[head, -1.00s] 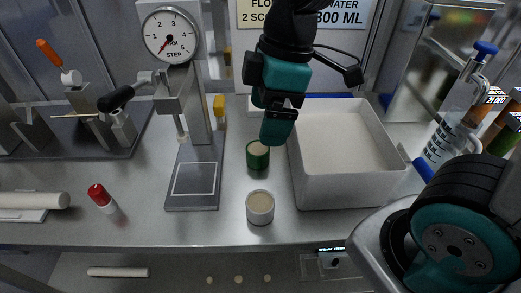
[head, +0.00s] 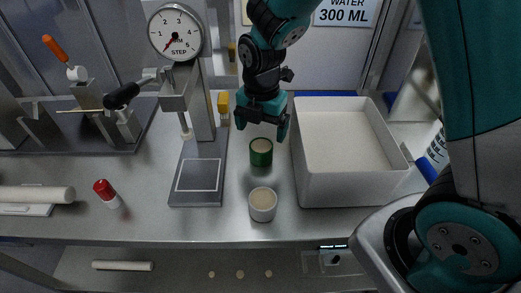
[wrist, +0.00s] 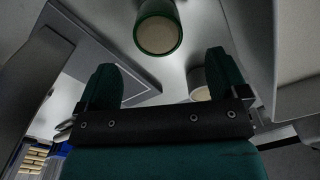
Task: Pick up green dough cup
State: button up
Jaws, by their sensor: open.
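The green dough cup (head: 261,153) stands upright on the steel counter, filled with pale dough. In the wrist view the green cup (wrist: 158,30) shows at the top, beyond and between the fingertips. My gripper (head: 261,128) is open and empty, just behind and above the green cup in the head view. In the wrist view my gripper (wrist: 162,82) has its two teal fingers spread apart. The cup is not between the fingers as far as I can tell.
A white cup (head: 263,205) stands in front of the green one. A white bin (head: 345,190) is close on the right, and a press with a dial (head: 174,32) is on the left. A red-capped bottle (head: 106,193) and a rolling pin (head: 38,195) lie farther left.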

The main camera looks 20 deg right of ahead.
aim_at(260, 145)
notch_tip(260, 145, down, 8)
jog(key=shift+a+f+p, duration=0.1)
jog(key=shift+p, duration=0.45)
jog(key=c, duration=1)
jog(key=shift+c, duration=0.3)
jog(key=shift+w, duration=0.1)
